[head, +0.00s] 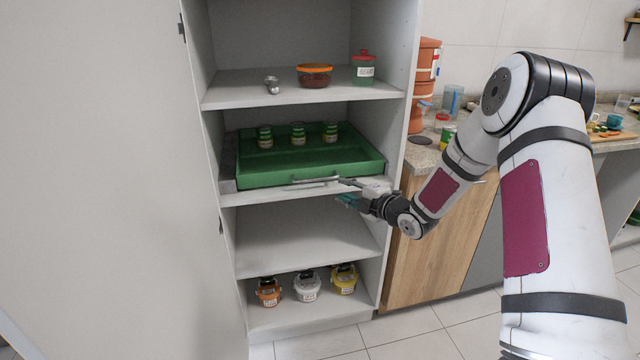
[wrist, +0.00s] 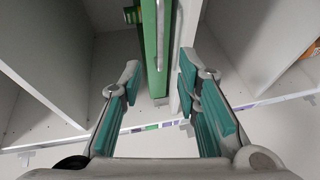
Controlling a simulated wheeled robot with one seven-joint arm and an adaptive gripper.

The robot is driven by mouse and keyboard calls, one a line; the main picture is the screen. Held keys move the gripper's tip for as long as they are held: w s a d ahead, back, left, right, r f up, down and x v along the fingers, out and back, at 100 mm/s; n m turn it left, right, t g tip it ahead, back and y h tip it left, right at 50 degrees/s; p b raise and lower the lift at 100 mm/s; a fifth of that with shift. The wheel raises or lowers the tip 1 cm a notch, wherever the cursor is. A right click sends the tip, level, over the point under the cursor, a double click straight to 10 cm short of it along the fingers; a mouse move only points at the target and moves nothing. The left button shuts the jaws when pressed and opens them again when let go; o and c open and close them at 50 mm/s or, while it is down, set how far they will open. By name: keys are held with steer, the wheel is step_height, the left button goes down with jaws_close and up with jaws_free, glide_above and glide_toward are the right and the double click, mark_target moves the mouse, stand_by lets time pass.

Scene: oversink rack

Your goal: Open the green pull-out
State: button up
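The green pull-out (head: 262,178) is a shallow green tray on the middle shelf of the tall cabinet. Several small jars with green labels stand towards its back. A thin grey bar handle (head: 315,181) runs along its front. In the wrist view the pull-out's green front (wrist: 149,40) stands vertical, with the handle (wrist: 161,35) beside it. My gripper (head: 343,192) is at the right part of the pull-out's front, near the right end of the handle. In the wrist view my gripper (wrist: 159,72) is open, and the handle lies ahead between the fingertip lines; contact cannot be told.
A cabinet door (head: 110,180) stands at the left. The shelf above (head: 235,92) holds an orange-lidded bowl (head: 314,76), a red-lidded jar (head: 363,67) and a small metal item. The shelf below (head: 300,235) is bare. Three lidded pots stand at the bottom. A wooden counter is at the right.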

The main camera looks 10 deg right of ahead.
mark_target(319, 179)
steer(key=b+x, duration=0.1)
steer(key=x, duration=1.2)
steer(key=shift+w+a+f, duration=0.1)
steer(key=shift+w, duration=0.15)
jaws_close()
